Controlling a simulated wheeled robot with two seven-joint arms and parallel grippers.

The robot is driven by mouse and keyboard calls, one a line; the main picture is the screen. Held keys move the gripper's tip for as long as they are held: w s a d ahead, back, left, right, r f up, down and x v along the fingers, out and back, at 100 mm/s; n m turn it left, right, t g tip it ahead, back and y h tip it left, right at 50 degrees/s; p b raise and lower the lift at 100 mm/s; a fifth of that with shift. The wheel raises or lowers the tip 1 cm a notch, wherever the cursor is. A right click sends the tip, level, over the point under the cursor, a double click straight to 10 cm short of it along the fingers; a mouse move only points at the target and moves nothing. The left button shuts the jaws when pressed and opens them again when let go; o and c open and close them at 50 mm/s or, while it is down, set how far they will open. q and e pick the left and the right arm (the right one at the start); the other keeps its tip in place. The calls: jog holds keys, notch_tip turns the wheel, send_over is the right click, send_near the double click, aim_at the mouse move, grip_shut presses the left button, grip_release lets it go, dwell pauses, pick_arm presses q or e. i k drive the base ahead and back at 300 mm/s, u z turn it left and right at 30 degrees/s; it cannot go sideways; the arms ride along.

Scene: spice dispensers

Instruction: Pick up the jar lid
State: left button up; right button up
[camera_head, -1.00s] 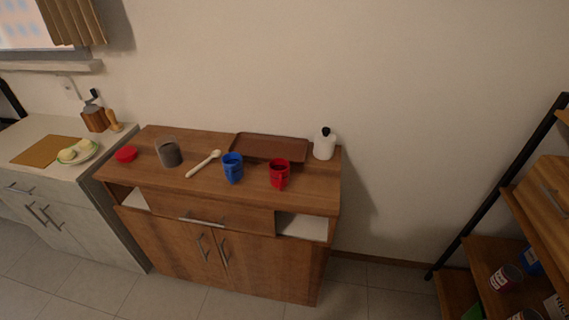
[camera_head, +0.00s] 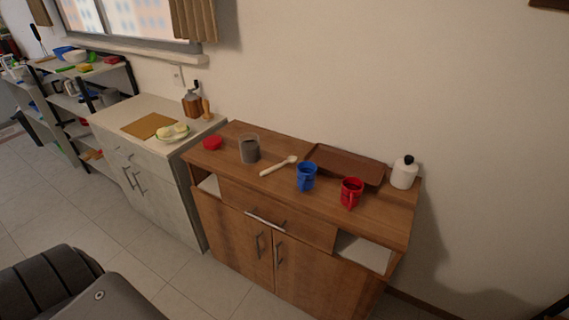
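A small round red lid (camera_head: 212,143) lies at the left end of the wooden cabinet's top (camera_head: 228,168). A grey, see-through open jar (camera_head: 249,149) with dark contents stands just right of it. A dark grey part of my own body shows at the lower left of the head view. Neither of my grippers is in view, and nothing touches the lid.
A wooden spoon (camera_head: 279,166), a blue cup (camera_head: 306,177), a red cup (camera_head: 351,192), a brown tray (camera_head: 347,167) and a white bottle (camera_head: 404,172) stand or lie on the cabinet. A lighter counter (camera_head: 166,149) with a plate (camera_head: 173,137) adjoins it. The floor in front is clear.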

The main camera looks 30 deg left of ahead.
aim_at(212, 143)
jog(key=u, duration=1.55)
